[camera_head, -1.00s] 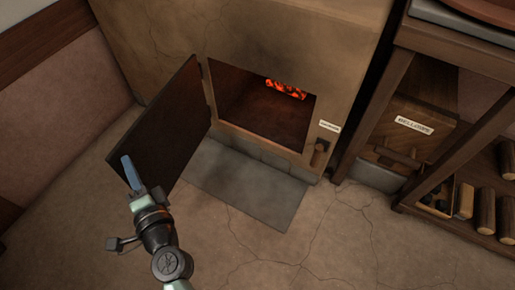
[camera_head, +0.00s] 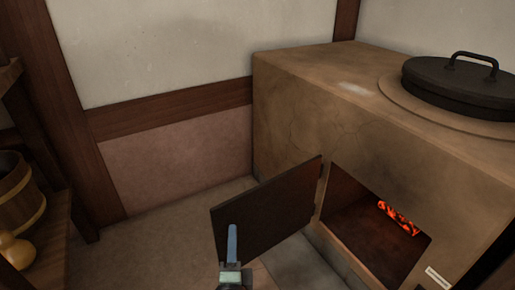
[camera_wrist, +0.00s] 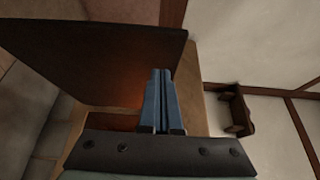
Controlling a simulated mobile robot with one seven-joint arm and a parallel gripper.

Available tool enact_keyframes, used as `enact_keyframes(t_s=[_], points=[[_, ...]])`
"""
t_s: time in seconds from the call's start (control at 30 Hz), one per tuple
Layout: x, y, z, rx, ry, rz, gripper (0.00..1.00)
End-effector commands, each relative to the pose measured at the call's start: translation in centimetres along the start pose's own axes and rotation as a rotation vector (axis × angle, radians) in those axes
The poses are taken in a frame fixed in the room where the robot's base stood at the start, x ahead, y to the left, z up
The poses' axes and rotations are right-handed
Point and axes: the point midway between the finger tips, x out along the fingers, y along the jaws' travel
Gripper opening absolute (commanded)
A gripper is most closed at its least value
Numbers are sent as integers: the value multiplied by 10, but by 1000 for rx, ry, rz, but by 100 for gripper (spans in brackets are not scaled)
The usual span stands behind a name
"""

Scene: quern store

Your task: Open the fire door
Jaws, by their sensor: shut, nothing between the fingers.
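The fire door (camera_head: 265,212) is a dark flat panel hinged at the left edge of the firebox opening (camera_head: 365,235). It stands swung wide out from the clay stove (camera_head: 290,130). Red embers (camera_head: 399,218) glow inside. My gripper (camera_head: 232,240) is shut and empty, with its blue fingers in front of the door's lower part in the head view. In the wrist view the shut fingers (camera_wrist: 160,100) point ahead, with the dark door (camera_wrist: 100,60) to their left and beyond. I cannot tell whether they touch it.
A dark lidded pot (camera_head: 460,85) sits on the stove top. A wooden bucket (camera_head: 18,195) and a gourd-like object (camera_head: 15,250) stand on a shelf at the left. The floor (camera_head: 140,240) between shelf and stove is clear.

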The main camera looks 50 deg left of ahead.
Motion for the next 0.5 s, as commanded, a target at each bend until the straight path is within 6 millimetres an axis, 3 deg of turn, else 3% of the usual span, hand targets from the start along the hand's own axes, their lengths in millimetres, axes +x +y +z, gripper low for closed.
enact_keyframes(t_s=[0.3,0.5], points=[[-47,2,45,5,-2,2,0],[-66,2,62,3,-1,1,0]])
